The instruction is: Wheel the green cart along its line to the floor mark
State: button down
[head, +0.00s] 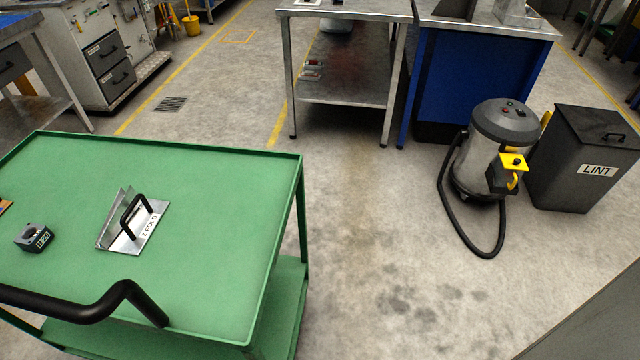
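The green cart (222,200) stands at the lower left, with a green top tray and a lower shelf (285,308). A black bent bar (85,308), which looks like its push handle, crosses the cart's near side. On the top lie a metal bracket with a black handle and label (133,222) and a small dark block (36,237). I cannot tell which line belongs to the cart. My gripper is not in view.
A metal workbench (345,98) and a blue cabinet (470,82) stand beyond the cart. A vacuum (490,150) with a hose and a dark LINT bin (585,160) are at right. A drawer unit (110,60) is at back left. Floor right of the cart is clear.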

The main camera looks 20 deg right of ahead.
aim_at(211, 281)
jog(key=k+l+u, duration=0.2)
jog(key=l, duration=0.65)
jog(key=i+l+u, duration=0.25)
jog(key=l, duration=0.75)
jog(key=l+u, duration=0.3)
jog(key=l, duration=0.65)
jog(key=k, duration=0.05)
